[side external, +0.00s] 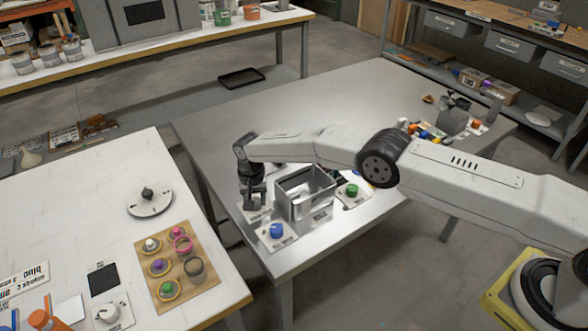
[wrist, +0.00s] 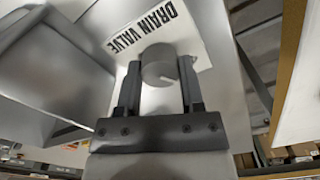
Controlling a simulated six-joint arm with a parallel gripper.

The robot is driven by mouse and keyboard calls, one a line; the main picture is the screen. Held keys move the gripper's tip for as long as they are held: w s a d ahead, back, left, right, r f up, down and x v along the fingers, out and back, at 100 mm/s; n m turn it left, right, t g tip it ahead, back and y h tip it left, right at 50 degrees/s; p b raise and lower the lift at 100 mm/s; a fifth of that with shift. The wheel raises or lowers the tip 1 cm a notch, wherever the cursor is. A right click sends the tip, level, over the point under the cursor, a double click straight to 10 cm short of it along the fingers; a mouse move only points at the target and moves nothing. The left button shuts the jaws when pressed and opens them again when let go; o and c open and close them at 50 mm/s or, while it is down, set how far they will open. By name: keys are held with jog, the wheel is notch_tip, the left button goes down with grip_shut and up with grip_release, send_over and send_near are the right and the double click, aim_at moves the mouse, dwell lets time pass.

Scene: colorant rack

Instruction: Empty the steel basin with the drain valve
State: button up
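The steel basin (side external: 318,203) is an open square box near the front corner of the grey table. Its side wall (wrist: 50,80) fills the left of the wrist view. The drain valve is a round grey knob (wrist: 159,66) with a pale mark, on a white plate (wrist: 140,30) lettered "DRAIN VALVE". My gripper (wrist: 160,72) has one finger on each side of the knob, and both fingers appear to meet it. In the side view my gripper (side external: 255,196) points down just left of the basin and hides the knob. The inside bottom of the basin is not clearly seen.
A blue knob (side external: 277,231) on a plate stands close in front of the basin, and a green knob (side external: 352,190) stands to its right. A white table (side external: 70,200) with several small colored pots is at the left.

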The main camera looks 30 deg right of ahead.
grip_shut()
jog(key=shift+n, duration=1.5)
jog(key=o, duration=1)
grip_release()
jog(key=shift+o, duration=0.2)
jog(key=shift+r, duration=0.15)
